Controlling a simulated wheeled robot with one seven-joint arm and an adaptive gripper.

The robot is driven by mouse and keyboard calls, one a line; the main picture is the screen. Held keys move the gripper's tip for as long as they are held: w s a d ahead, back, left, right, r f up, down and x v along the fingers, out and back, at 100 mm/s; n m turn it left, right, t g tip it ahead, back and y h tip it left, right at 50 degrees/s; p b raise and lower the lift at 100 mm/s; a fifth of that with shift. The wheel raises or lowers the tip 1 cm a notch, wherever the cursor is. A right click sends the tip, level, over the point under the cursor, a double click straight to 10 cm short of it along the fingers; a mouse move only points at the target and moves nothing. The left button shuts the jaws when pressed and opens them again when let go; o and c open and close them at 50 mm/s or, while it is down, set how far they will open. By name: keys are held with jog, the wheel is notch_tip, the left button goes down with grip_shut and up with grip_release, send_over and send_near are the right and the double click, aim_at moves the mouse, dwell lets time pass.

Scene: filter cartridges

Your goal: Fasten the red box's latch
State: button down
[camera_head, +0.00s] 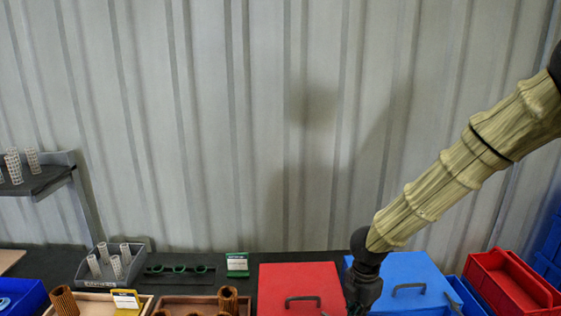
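The red box (302,280) stands on the dark table at the bottom centre, with its lid down and a dark handle (302,299) on it. Its front side and latch are cut off by the lower edge of the picture. My arm comes in from the upper right and reaches down to the gap between the red box and the blue box. My gripper (362,296) is a dark shape at the right edge of the red box. Its fingertips are too low and dark to make out.
A blue box (408,273) with a handle stands right of my gripper, and red bins (501,279) stand further right. A corrugated wall closes the back.

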jog(key=shift+f+b, duration=0.3)
jog(key=shift+f, duration=0.35)
jog(key=shift+r, duration=0.2)
jog(key=shift+s, duration=0.1)
dwell(0.4)
jog(key=shift+s+a, duration=0.15)
jog(key=shift+s, duration=0.15)
jog(key=shift+s, duration=0.1)
jog(key=shift+s+a, duration=0.25)
dwell(0.4)
jog(key=shift+s+a, duration=0.3)
